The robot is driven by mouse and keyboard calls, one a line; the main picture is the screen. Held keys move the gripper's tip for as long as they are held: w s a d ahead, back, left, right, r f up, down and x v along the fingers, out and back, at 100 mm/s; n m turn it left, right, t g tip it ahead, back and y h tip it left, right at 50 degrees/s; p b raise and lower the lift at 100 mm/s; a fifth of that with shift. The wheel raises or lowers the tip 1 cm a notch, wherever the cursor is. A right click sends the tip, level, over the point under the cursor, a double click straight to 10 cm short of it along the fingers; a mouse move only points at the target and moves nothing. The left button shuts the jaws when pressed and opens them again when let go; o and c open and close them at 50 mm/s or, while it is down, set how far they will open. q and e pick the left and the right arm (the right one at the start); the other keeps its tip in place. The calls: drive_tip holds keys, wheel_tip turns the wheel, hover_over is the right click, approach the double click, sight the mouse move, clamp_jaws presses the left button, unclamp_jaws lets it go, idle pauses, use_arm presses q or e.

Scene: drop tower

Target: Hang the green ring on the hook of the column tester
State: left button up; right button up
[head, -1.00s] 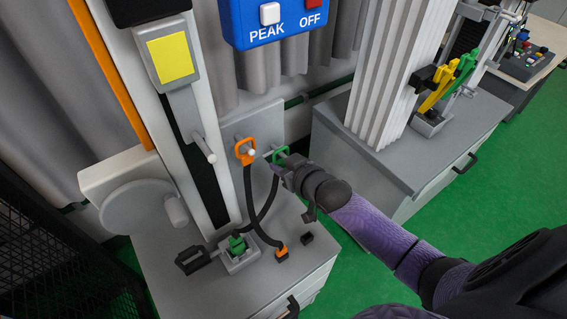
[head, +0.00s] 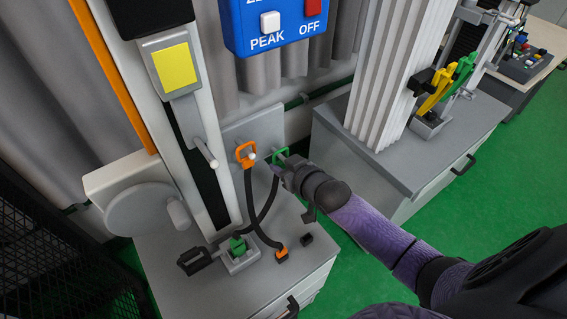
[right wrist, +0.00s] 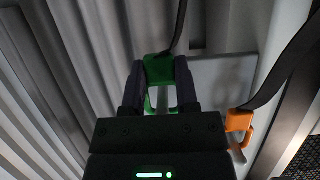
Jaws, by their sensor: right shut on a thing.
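The green ring (head: 281,154) is a small squarish loop on a black strap, beside the grey back plate. My right gripper (head: 281,168) is at it. In the right wrist view the jaws (right wrist: 161,88) are shut on the green ring's body (right wrist: 158,69), one finger on each side, with the strap running up from it. In the head view the gripper partly covers the ring, so I cannot tell whether it still touches a peg. My left gripper is not in view.
An orange ring (head: 245,153) on another strap hangs on a peg just left of the green one. The straps cross above the grey cabinet top (head: 195,290). A blue PEAK/OFF panel (head: 270,25) is above. A white ribbed column (head: 395,75) stands to the right.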

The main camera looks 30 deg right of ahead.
drive_tip(key=shift+s+d+p, duration=0.2)
drive_tip(key=shift+s+p, duration=0.7)
drive_tip(key=shift+s, duration=0.55)
drive_tip(key=shift+s+d+p, duration=0.2)
drive_tip(key=shift+s+p, duration=0.7)
drive_tip(key=shift+s, duration=0.55)
